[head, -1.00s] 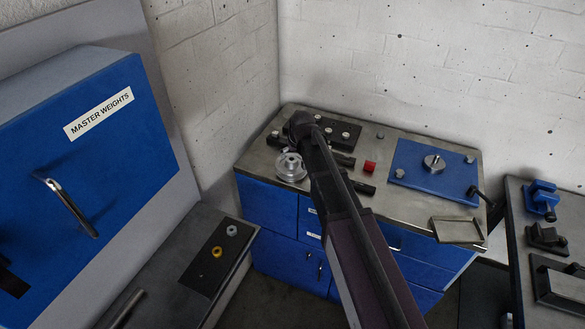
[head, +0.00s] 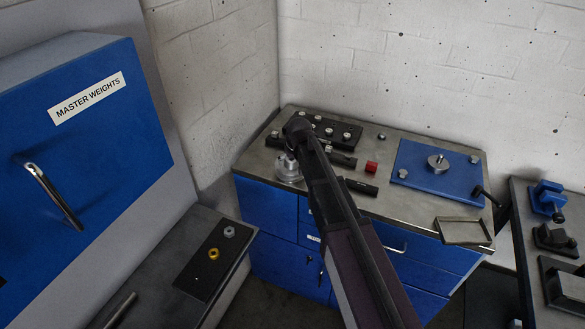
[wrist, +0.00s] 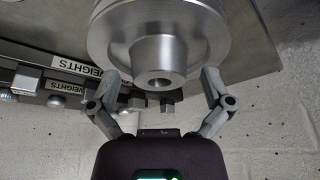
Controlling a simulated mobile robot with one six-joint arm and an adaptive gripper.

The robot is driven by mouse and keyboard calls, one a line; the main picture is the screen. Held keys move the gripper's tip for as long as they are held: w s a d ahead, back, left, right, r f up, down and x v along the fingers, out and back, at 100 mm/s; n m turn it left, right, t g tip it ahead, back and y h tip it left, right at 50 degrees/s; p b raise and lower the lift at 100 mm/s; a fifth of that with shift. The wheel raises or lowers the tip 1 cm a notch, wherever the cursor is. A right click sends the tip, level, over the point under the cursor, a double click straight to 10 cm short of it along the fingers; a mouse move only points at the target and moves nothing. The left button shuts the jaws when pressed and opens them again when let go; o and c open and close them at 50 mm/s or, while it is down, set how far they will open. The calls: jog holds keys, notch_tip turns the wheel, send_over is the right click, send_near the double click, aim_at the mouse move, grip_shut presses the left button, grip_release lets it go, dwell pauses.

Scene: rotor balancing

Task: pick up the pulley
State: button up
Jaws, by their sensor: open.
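The pulley is a silver, stepped metal wheel (head: 287,171) near the left front of the steel bench top in the head view. In the wrist view the pulley (wrist: 160,38) fills the upper middle, with its bored hub facing the camera. My gripper (wrist: 159,76) is open, with one finger on each side of the hub; I cannot tell whether they touch it. In the head view my arm reaches over the bench and its end is above the pulley, hiding part of it.
A black block with several silver knobs (head: 331,124) stands behind the pulley. A blue plate (head: 432,171) and an open tray (head: 464,231) are to the right. A blue cabinet stands at left.

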grip_shut()
dwell(0.4)
jog(key=shift+r, duration=0.1)
jog(key=shift+r+p, duration=1.7)
jog(key=shift+p, duration=0.1)
jog(key=s+d, duration=0.3)
jog(key=s, duration=0.4)
jog(key=s+d+r+p, duration=0.1)
jog(key=s+d, duration=0.2)
jog(key=s, duration=0.4)
jog(key=shift+s+d+r, duration=0.15)
jog(key=shift+s+r, duration=0.05)
jog(key=shift+s, duration=0.1)
